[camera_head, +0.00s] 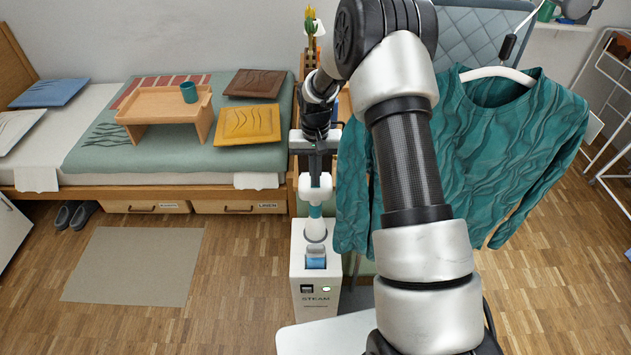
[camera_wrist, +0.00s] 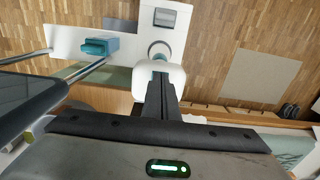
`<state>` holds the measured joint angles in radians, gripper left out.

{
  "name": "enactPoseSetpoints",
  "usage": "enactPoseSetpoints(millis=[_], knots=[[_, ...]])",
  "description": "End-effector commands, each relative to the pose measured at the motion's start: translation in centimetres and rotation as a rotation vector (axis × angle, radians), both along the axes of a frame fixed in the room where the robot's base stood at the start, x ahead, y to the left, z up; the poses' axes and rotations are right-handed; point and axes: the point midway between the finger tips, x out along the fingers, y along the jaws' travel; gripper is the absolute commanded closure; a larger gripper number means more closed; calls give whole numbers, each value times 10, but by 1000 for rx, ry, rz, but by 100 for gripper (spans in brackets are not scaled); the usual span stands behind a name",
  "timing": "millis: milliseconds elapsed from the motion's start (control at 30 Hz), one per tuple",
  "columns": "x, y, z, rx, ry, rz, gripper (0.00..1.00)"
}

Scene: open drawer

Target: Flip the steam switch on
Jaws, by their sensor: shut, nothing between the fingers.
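The steamer is a white box (camera_head: 300,265) on the floor, with the word STEAM on its front. Above the word are a small dark rectangular control (camera_head: 306,289) and a whitish oval with a green edge (camera_head: 326,289); which is the switch, and its position, I cannot tell. A white and teal steamer handpiece (camera_head: 316,197) stands upright over the box; its white head (camera_wrist: 143,80) also shows in the wrist view. My gripper (camera_head: 316,174) is shut and empty, pointing down by that head. In the wrist view its dark fingers (camera_wrist: 161,98) overlap the head; contact is unclear.
A teal garment (camera_head: 465,150) hangs right of the steamer, partly behind my arm. A bed with drawers (camera_head: 235,207) stands at left behind it, bearing a wooden tray (camera_head: 160,103). A beige mat (camera_head: 133,265) lies on open floor. A white surface (camera_head: 330,335) is at front.

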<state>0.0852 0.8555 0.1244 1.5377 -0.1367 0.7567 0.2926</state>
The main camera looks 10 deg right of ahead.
Motion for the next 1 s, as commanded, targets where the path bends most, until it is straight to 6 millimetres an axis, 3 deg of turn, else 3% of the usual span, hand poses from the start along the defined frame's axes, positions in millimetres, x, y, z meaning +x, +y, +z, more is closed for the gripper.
enactPoseSetpoints(millis=[367,1000], knots=[[0,0,0,0,0,0,100],[0,0,50,0,0,0,100]])
